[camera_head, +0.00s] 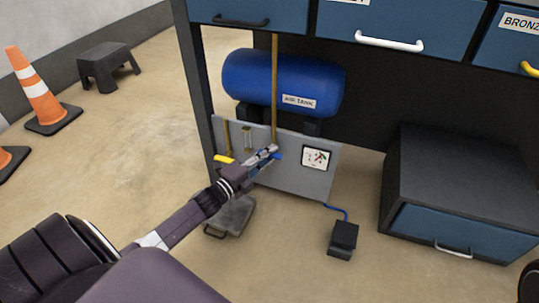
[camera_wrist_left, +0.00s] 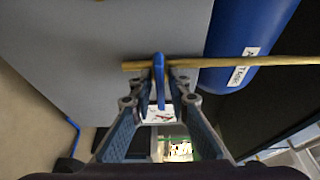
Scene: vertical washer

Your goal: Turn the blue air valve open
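The blue air valve handle (camera_head: 278,156) is on the grey panel below the air tank, at the brass pipe. In the left wrist view the blue handle (camera_wrist_left: 158,75) stands between my fingertips, near the end of the brass pipe (camera_wrist_left: 220,62). My left gripper (camera_head: 269,152) reaches in at the panel. In the head view the gripper hides part of the valve. My right gripper is not in view.
The blue air tank (camera_head: 285,80) lies above the grey panel (camera_head: 290,181). A yellow handle (camera_head: 225,159) is left of my gripper and a gauge (camera_head: 317,157) right. A black pedal (camera_head: 343,237) and a dark drawer cabinet (camera_head: 450,195) stand on the floor, right.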

